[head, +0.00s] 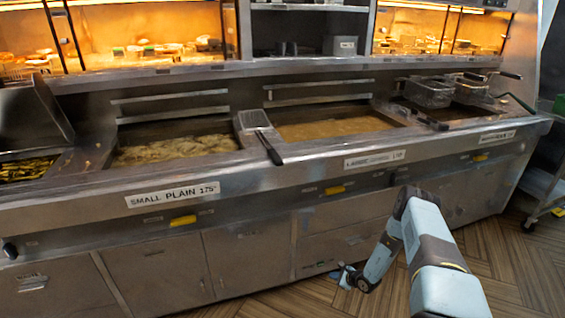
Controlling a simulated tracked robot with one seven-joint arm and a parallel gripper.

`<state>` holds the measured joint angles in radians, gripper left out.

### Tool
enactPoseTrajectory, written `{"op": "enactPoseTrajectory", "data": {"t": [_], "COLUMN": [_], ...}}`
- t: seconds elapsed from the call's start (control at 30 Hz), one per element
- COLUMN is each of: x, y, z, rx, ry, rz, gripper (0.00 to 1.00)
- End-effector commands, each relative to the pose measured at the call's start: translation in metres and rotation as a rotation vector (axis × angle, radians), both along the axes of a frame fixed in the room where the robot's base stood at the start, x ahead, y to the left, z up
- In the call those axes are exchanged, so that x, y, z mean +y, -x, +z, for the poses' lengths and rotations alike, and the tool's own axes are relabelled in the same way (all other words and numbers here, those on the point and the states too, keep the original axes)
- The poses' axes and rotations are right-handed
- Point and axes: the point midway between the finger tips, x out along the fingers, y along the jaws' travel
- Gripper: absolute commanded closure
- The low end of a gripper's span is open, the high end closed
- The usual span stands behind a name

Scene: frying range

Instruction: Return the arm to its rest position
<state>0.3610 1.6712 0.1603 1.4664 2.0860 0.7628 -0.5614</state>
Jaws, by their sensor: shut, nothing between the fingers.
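My arm reaches in from the lower right of the head view, bends at a high elbow and folds down to the left. My gripper (341,273) is at its low end, in front of the lower cabinet doors and close above the floor in the picture. It is small here, partly dark and blue, and holds nothing that I can see. It is shut. I cannot tell whether it touches the cabinet front.
A steel frying range (330,170) runs across the view, with oil vats (175,148) and wire baskets (428,93) at the right. A dark-handled scoop (256,122) lies between vats. A cart (548,190) stands far right. Wooden floor (505,255) is clear at right.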

Motion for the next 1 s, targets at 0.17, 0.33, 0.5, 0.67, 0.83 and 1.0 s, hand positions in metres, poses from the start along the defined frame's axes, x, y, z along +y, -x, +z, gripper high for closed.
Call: {"op": "enactPoseTrajectory", "data": {"t": [0.17,0.33,0.5,0.67,0.83,1.0], "x": [0.004,0.011,0.019,0.028,0.038,0.046], "y": [-0.036,-0.058,-0.072,-0.077,-0.074,-0.065], "z": [0.076,0.147,0.217,0.283,0.35,0.414], "rx": [-0.073,-0.134,-0.19,-0.24,-0.286,-0.327], "ry": [0.024,0.051,0.084,0.12,0.165,0.217], "rz": [0.115,0.23,0.342,0.446,0.555,0.659], "gripper": [1.0,1.0,1.0,1.0,1.0,1.0]}}
